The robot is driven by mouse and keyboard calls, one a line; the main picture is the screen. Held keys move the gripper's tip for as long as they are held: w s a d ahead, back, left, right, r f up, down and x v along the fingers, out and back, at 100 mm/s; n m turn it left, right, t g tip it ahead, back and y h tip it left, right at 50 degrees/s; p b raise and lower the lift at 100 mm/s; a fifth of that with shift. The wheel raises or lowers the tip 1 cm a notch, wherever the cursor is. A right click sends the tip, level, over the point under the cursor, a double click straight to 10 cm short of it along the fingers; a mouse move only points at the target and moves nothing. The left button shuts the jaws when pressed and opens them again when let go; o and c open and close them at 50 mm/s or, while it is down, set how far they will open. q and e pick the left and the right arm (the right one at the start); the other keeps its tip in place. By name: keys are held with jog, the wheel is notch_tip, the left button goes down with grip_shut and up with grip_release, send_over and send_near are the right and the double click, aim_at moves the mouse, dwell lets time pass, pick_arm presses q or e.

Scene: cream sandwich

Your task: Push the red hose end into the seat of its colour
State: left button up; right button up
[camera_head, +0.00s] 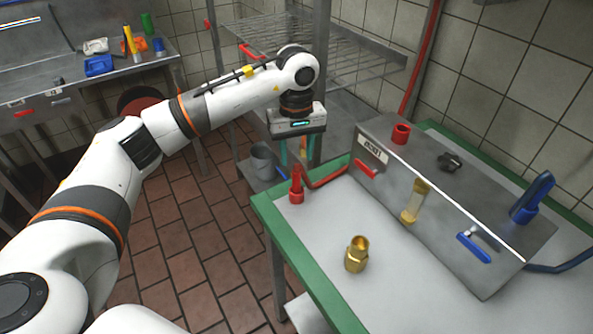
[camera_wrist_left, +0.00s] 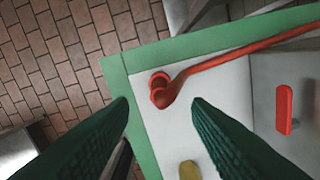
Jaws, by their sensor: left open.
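The red hose end (camera_head: 296,190) stands upright near the far left corner of the green-edged table, its hose (camera_head: 328,178) running right to the metal box. It also shows in the left wrist view (camera_wrist_left: 160,90), between the two green fingers. My left gripper (camera_head: 297,160) is open above the hose end, with a finger on either side in the picture and nothing held. I cannot tell how far apart they are in height. A red ring-shaped seat (camera_head: 401,133) stands on top of the metal box (camera_head: 455,205). My right gripper is not in view.
A brass fitting (camera_head: 356,255) stands on the white tabletop (camera_head: 315,235). A black knob (camera_head: 449,162) and a blue hose end (camera_head: 531,200) are on top.

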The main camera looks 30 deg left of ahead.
pick_arm(q)
jog(key=shift+r, duration=2.4)
jog(key=shift+f, duration=0.1)
